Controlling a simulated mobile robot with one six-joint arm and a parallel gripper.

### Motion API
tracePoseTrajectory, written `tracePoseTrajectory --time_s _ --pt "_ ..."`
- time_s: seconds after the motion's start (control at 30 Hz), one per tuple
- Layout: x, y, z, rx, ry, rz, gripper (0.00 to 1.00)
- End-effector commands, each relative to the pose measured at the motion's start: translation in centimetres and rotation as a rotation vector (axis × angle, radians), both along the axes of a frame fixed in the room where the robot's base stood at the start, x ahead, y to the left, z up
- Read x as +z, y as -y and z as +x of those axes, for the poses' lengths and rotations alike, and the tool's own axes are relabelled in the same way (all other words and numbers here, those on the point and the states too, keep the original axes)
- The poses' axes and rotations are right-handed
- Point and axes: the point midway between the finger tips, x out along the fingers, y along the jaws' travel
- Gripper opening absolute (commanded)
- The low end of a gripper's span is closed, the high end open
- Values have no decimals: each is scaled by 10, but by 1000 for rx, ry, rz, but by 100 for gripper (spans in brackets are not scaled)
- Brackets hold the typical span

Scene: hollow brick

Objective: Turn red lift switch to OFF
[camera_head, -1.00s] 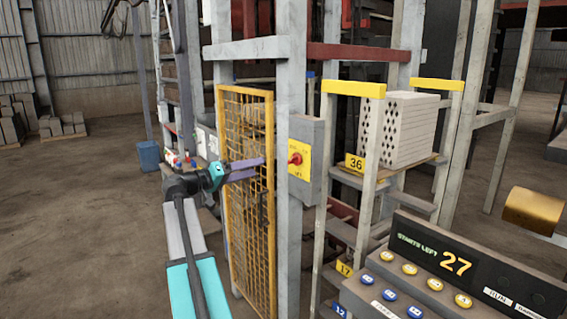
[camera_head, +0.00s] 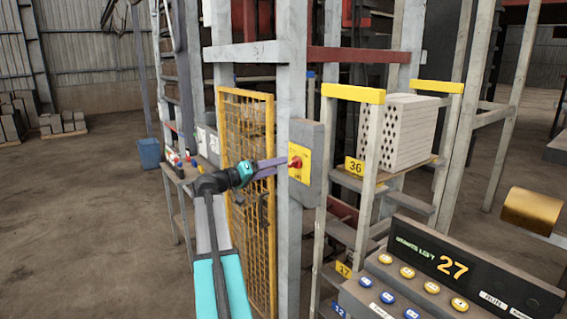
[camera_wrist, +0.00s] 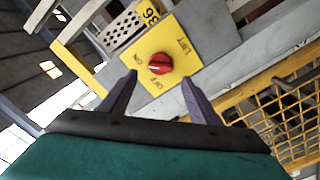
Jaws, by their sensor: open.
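The red lift switch (camera_head: 295,162) is a round knob on a yellow plate (camera_head: 301,150) on a grey box (camera_head: 313,135) fixed to a grey post. In the wrist view the red knob (camera_wrist: 159,64) sits on the yellow plate (camera_wrist: 190,50), which is marked LIFT, ON and OFF. My gripper (camera_head: 281,164) is level with the knob and just left of it in the head view. In the wrist view its two purple fingers (camera_wrist: 155,92) are spread apart, with the knob ahead of and between their tips. No contact with the knob shows.
A yellow mesh gate (camera_head: 248,200) stands behind my arm, left of the grey post (camera_head: 289,235). Right of the box, a yellow-topped rack (camera_head: 354,92) carries white hollow bricks (camera_head: 405,135). A button console (camera_head: 410,290) with a display reading 27 is at lower right.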

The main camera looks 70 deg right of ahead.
Motion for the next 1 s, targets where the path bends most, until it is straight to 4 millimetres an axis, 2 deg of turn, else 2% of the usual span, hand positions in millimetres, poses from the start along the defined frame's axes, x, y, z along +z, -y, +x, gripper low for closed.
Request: tracePoseTrajectory --time_s 0.1,0.3,0.77,1.0 --pt "2 15 -10 -3 0 2 56" --pt "1 33 -21 -2 0 1 56" --pt "0 39 -25 -1 0 1 56" --pt "0 39 -25 -1 0 1 16"
